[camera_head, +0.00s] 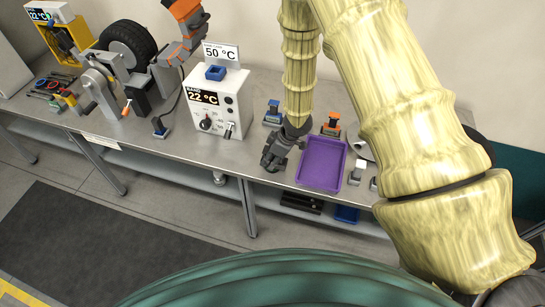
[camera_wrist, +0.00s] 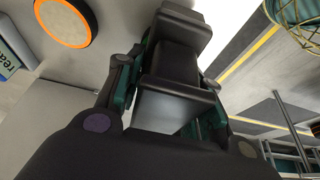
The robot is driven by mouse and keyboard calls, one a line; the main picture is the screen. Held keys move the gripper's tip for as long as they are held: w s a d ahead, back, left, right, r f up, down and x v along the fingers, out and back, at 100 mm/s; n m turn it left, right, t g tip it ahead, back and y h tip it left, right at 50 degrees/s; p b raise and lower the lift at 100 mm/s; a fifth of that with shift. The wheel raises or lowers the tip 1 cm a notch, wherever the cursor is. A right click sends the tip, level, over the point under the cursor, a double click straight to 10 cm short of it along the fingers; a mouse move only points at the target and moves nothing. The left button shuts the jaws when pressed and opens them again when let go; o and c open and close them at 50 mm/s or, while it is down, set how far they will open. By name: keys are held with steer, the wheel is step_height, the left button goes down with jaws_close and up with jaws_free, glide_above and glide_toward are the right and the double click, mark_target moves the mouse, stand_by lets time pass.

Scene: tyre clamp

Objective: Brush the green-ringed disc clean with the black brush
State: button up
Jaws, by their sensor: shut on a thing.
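My gripper (camera_head: 276,157) is low over the front part of the bench, just left of a purple tray. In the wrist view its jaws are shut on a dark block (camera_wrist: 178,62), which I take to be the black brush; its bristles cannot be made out. I cannot make out a green-ringed disc in either view.
The purple tray (camera_head: 321,163) lies close right of my gripper. A blue-topped block (camera_head: 273,113) and an orange-topped block (camera_head: 331,124) stand behind. A white control box (camera_head: 216,102) stands left, with a tyre (camera_head: 127,45) beyond. Bench between box and gripper is clear.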

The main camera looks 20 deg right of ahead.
steer(key=shift+w+a+p, duration=0.55)
steer(key=shift+a+p, duration=0.3)
steer(key=shift+p, duration=0.1)
steer(key=shift+w+a, duration=0.15)
steer(key=shift+a, duration=0.05)
steer(key=shift+d, duration=0.15)
steer(key=shift+s+d, duration=0.3)
steer(key=shift+s+d+p, duration=0.2)
steer(key=shift+d+p, duration=0.1)
steer(key=shift+p, duration=0.05)
